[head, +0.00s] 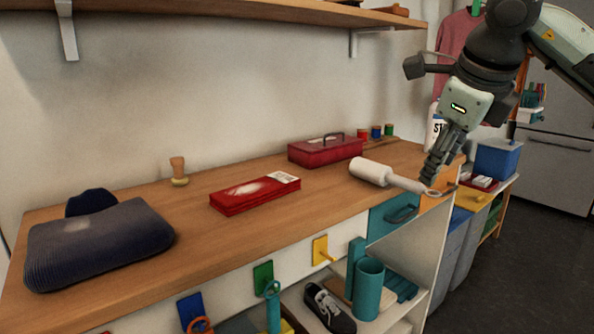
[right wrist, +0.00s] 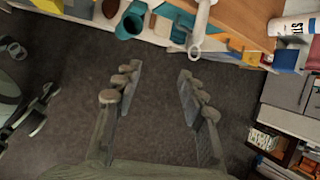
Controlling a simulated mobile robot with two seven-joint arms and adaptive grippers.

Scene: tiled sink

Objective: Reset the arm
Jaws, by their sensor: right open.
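My right arm comes in from the upper right in the head view. Its gripper (head: 436,172) points down near the right end of the wooden worktop (head: 330,205). In the right wrist view the two fingers of this gripper (right wrist: 159,75) stand apart with only dark floor between them. Near the fingers in the head view, a white cylinder with a thin handle (head: 371,171) lies on the worktop. The handle's ring end also shows in the right wrist view (right wrist: 195,52), beyond the fingers and apart from them. My left gripper is out of view.
A red toolbox (head: 326,151), a flat red box (head: 255,194) and a dark blue cushion (head: 98,245) rest on the worktop. A wooden shelf (head: 230,18) runs above. Below are hooks, a shoe (head: 328,308) and a teal cup (head: 368,290). Floor (head: 545,260) is clear at right.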

